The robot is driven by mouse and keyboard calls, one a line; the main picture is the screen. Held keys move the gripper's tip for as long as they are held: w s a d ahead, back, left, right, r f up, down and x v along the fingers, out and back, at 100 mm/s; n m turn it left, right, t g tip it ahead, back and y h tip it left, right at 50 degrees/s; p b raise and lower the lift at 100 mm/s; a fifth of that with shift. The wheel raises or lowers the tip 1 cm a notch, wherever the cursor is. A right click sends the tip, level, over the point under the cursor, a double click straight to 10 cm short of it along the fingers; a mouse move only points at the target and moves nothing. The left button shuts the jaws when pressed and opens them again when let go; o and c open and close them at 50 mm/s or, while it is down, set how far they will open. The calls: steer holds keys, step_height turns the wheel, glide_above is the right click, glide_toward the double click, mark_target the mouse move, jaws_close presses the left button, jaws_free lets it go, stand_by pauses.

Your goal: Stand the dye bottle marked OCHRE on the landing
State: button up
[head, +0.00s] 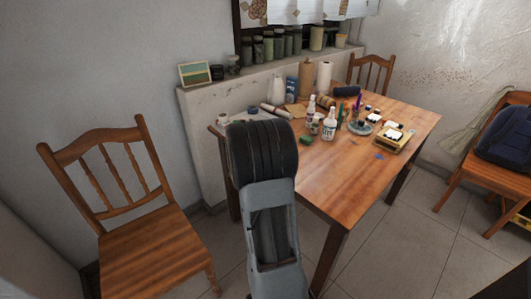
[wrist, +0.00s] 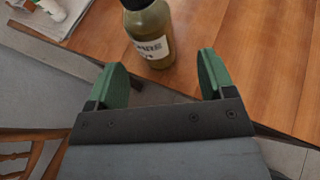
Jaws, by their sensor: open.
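In the wrist view a bottle (wrist: 147,22) of olive-yellow liquid stands upright on the wooden table (wrist: 215,22), near its edge. Its dark cap is cut off by the top of the picture. Its white label is only partly legible, ending in something like "RE", so I cannot read the full name. My gripper (wrist: 162,60) is open and empty, with green fingers. The bottle's base shows between and just beyond the fingertips, with space on both sides. In the head view my arm hides the gripper and this bottle. I cannot identify a landing in either view.
White bottles (head: 329,127), paint pots and a yellow tray (head: 391,139) crowd the table's (head: 345,176) middle. A wooden chair (head: 152,222) stands left, another (head: 371,73) behind. A ledge (head: 207,97) with jars runs along the wall. The table's front part is mostly clear.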

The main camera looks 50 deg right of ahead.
steer(key=shift+x, duration=2.85)
steer(key=shift+w+a, duration=0.1)
steer(key=shift+w, duration=0.05)
steer(key=shift+c, duration=0.3)
steer(key=c, duration=1.1)
